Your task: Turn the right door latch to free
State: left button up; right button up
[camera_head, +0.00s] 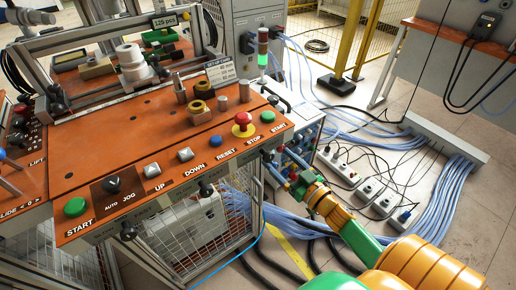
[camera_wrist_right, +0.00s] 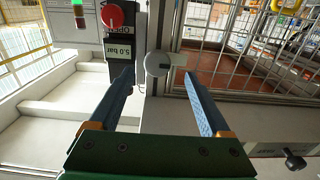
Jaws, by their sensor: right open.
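A round grey knob with a short pale lever (camera_wrist_right: 157,63), which looks like the door latch, sits on a white post beside a mesh door (camera_wrist_right: 222,82) in the right wrist view. My right gripper (camera_wrist_right: 160,78) is open, with its blue fingers on either side of the knob in that picture. I cannot tell whether they touch it. In the head view my right gripper (camera_head: 280,171) is at the right end of the orange console, low beside its front edge. The latch cannot be made out there. My left gripper is not in view.
The orange console (camera_head: 110,150) carries push buttons and a red emergency stop (camera_head: 243,120). Cables and power strips (camera_head: 370,190) lie on the floor at right.

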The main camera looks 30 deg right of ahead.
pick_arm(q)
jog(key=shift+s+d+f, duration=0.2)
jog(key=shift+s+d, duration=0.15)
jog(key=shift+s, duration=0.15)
pick_arm(e)
jog(key=w, duration=0.4)
jog(key=shift+w, duration=0.4)
grip_shut()
